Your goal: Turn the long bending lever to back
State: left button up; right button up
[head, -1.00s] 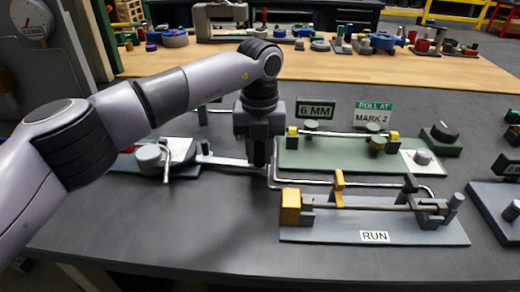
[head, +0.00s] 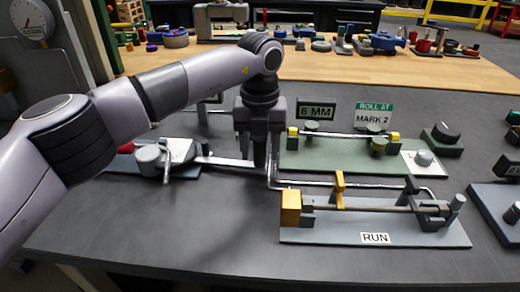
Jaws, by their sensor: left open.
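The bending device (head: 150,158) sits at the left of the dark table, with a round grey post, a white plate and a red part. A long flat pale lever (head: 222,162) reaches right from it. My left gripper (head: 260,162) points straight down at the lever's right end. It is open, with its fingers around or just beside the lever; I cannot tell which, because the fingers and wrist hide the end. A bent metal rod (head: 315,184) passes just right of the gripper. My right gripper is not in view.
A plate labelled RUN (head: 375,238) with a yellow block stands at front right. A green fixture (head: 340,155) with a 6 MM sign (head: 316,112) and a MARK 2 sign (head: 373,115) stands behind it. The table front-left of the lever is clear.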

pick_arm(q)
notch_tip(320, 180, up, 6)
jog(key=shift+r, duration=0.2)
